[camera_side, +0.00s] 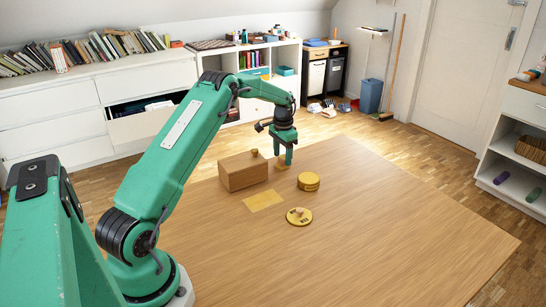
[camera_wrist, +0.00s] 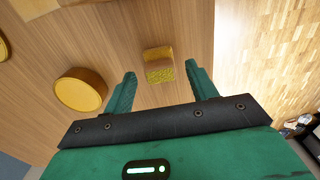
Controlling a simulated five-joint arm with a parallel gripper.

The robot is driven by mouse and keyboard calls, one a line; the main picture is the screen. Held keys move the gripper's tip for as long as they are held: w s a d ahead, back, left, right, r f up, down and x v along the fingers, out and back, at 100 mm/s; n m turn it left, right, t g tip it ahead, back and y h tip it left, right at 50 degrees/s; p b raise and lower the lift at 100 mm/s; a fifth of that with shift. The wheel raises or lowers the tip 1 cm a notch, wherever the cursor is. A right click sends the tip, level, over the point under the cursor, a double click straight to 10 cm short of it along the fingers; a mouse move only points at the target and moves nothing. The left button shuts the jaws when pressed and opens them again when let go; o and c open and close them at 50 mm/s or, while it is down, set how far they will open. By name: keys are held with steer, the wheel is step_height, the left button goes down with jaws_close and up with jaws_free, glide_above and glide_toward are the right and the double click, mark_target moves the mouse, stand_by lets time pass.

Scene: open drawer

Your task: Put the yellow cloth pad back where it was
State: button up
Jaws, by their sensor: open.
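The yellow cloth pad (camera_wrist: 159,66) shows in the wrist view as a small block with a smooth top and a rough, speckled near side. It lies on the wooden table, in the gap between my fingers but out past their tips. My gripper (camera_wrist: 158,82) is open, with nothing between its fingers. In the side view my gripper (camera_side: 285,160) points down, low over the far part of the table, just right of a wooden box. The pad is mostly hidden there. A flat pale yellow rectangle (camera_side: 263,200) lies on the table in front of the box.
The wooden box (camera_side: 243,172) stands left of my gripper. A round yellow tin (camera_side: 308,181) stands to its right and nearer the side camera; it also shows in the wrist view (camera_wrist: 80,88). A round yellow knobbed lid (camera_side: 299,217) lies nearer still. The table's right side is clear.

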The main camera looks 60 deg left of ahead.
mark_target(283, 158)
step_height(283, 158, up, 10)
steer(key=shift+r, duration=0.15)
stand_by(0.3)
stand_by(0.5)
steer(key=s+d+r+t, duration=0.1)
steer(key=s+d+r, duration=0.4)
steer(key=d+r, duration=0.35)
steer(key=s+d+r+t, duration=0.1)
steer(key=s+d+r, duration=0.4)
steer(key=d+r, duration=0.3)
steer(key=s+d+f+t, duration=0.1)
steer(key=s+d+f, duration=0.1)
steer(key=s+d, duration=0.4)
steer(key=s+d+f+t, duration=0.2)
steer(key=s+d, duration=0.5)
steer(key=s, duration=0.7)
steer(key=shift+s+d+f+t, duration=0.3)
steer(key=shift+f, duration=0.15)
